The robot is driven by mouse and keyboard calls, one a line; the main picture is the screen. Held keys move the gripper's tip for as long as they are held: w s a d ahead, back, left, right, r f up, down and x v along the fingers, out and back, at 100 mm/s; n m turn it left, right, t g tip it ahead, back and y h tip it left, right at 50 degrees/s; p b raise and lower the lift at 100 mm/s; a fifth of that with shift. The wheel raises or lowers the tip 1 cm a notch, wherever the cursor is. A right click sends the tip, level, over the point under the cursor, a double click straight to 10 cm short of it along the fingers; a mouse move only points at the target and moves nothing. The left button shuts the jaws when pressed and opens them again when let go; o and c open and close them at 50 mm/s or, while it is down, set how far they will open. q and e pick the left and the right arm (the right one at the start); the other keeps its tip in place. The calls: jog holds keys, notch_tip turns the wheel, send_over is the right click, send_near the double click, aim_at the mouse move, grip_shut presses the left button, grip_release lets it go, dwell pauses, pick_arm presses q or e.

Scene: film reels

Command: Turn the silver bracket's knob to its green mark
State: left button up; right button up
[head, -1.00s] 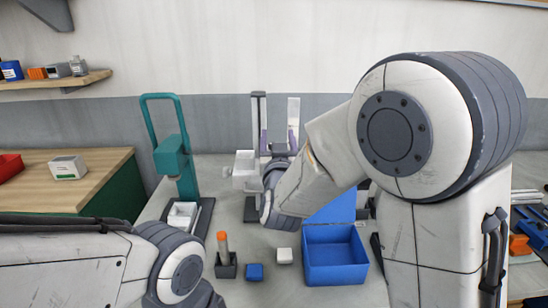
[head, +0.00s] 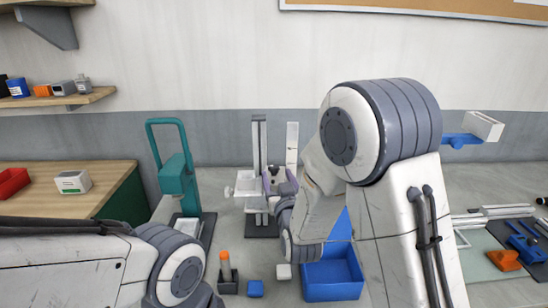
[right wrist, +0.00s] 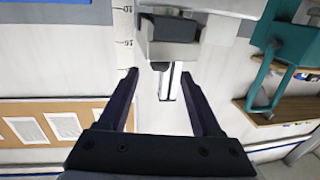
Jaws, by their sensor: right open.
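The silver bracket (head: 259,142) is a pale upright post on a dark base, with a white box-like head (head: 247,184). A small pale round part (head: 228,191) sticks out at the head's left side and may be the knob. I cannot make out a green mark. My right gripper (head: 279,174) is open just right of the head, partly hidden by its wrist. In the right wrist view, its dark fingers (right wrist: 157,74) are apart, with a narrow silver part (right wrist: 170,86) showing between them; I cannot tell whether they touch. My left gripper is out of view.
A teal bracket (head: 172,176) stands to the left. A numbered white strip (head: 292,143) stands behind the right gripper. In front are an orange-topped peg (head: 225,262), a small blue block (head: 255,288), a white block (head: 283,271) and an open blue box (head: 333,281).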

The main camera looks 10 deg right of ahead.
aim_at(275, 171)
jog(key=shift+w+f+p, duration=0.1)
jog(key=shift+w+p, duration=0.55)
jog(key=shift+w, duration=2.1)
grip_shut()
